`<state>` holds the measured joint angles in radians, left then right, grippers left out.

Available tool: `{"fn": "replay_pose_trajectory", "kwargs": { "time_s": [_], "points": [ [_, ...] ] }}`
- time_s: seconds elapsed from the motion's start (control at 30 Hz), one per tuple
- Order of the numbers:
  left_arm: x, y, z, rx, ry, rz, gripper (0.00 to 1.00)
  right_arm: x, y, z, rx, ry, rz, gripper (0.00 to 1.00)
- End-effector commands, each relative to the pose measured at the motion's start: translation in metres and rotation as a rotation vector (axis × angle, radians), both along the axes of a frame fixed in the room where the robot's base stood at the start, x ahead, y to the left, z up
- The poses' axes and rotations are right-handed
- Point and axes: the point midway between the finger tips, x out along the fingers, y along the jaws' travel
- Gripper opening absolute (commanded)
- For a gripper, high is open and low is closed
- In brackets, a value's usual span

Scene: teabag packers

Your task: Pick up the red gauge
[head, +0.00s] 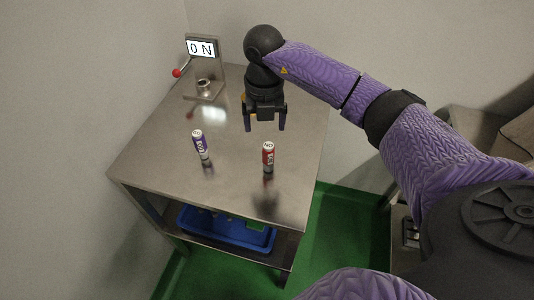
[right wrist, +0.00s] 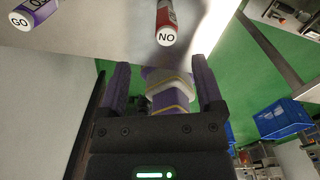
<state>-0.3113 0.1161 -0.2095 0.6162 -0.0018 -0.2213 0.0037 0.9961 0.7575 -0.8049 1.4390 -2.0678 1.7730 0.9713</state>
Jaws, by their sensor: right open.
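The red gauge (head: 268,157) is a small red cylinder with a white top marked "NO". It stands upright on the steel table (head: 240,190), right of the middle. It also shows at the top of the right wrist view (right wrist: 166,22). A purple gauge (head: 201,145) with a white top marked "GO" stands to its left. My right gripper (head: 264,128) is open and empty above the table, behind the red gauge and apart from it. Its two fingers show in the right wrist view (right wrist: 163,85) with nothing between them. My left gripper is not in view.
A stand with an "ON" display (head: 202,48), a red-knobbed lever (head: 177,73) and a metal cup (head: 203,86) is at the table's back left. A blue crate (head: 226,233) sits on the shelf below. The tabletop around the gauges is clear.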

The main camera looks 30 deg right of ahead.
Motion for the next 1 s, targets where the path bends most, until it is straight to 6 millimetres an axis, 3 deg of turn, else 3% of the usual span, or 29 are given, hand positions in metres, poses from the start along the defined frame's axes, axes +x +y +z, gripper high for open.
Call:
{"fn": "replay_pose_trajectory", "kwargs": {
  "time_s": [0.5, 0.7, 0.77, 1.0],
  "points": [
    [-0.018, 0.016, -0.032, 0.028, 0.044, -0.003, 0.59, -0.005, -0.006, -0.094, 0.003, 0.004, 0.001, 0.85],
    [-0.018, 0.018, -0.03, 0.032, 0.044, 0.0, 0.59, -0.005, -0.006, -0.095, 0.002, -0.001, 0.001, 0.85],
    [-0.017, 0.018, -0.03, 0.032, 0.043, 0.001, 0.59, -0.005, -0.006, -0.095, 0.002, 0.0, 0.001, 0.77],
    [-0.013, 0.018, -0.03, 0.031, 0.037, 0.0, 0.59, -0.005, -0.006, -0.095, 0.002, 0.0, 0.001, 0.26]
  ]
}}
